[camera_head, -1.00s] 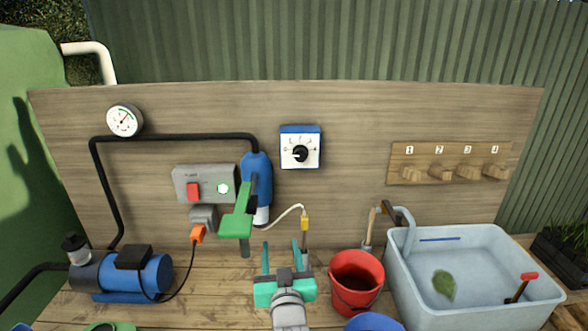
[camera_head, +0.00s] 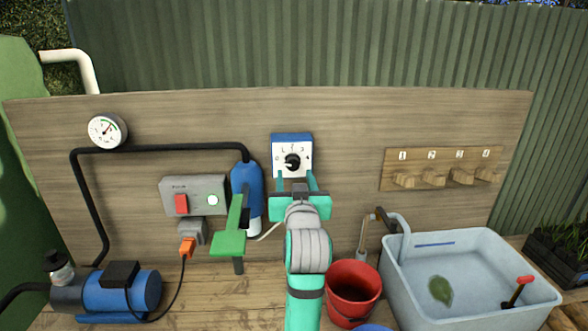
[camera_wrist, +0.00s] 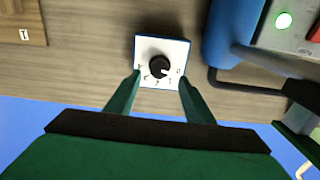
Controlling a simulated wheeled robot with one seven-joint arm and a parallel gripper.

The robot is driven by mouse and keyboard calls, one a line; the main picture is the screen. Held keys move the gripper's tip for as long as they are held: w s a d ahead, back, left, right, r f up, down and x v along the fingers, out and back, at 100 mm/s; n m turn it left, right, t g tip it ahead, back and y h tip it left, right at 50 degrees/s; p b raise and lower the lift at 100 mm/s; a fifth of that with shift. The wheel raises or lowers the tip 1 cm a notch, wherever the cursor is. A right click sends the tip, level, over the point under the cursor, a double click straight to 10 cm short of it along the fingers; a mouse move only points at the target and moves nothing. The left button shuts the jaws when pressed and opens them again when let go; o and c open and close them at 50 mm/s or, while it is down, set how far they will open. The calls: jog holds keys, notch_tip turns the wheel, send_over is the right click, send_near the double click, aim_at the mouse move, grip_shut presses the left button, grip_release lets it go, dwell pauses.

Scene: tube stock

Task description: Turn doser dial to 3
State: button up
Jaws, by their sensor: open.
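The doser (camera_head: 291,140) is a blue box with a white numbered face on the wooden back board, and its black dial (camera_head: 292,161) sits at the middle of that face. The dial also shows in the wrist view (camera_wrist: 159,66), where the picture is turned about upside down. I cannot read for sure which number the dial points to. My gripper (camera_head: 297,182) is open just below and in front of the doser. In the wrist view its two teal fingers (camera_wrist: 155,88) stand apart, either side of the white face's lower part, with nothing between them.
Left of the doser are a blue cylinder (camera_head: 246,179) with a green lever (camera_head: 230,240) and a grey switch box (camera_head: 195,195). A red bucket (camera_head: 353,285) and a water-filled basin (camera_head: 490,300) stand at the right. Numbered pegs (camera_head: 445,172) hang on the board.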

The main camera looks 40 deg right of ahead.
aim_at(292, 166)
jog(key=shift+x, duration=3.05)
jog(key=c, duration=1)
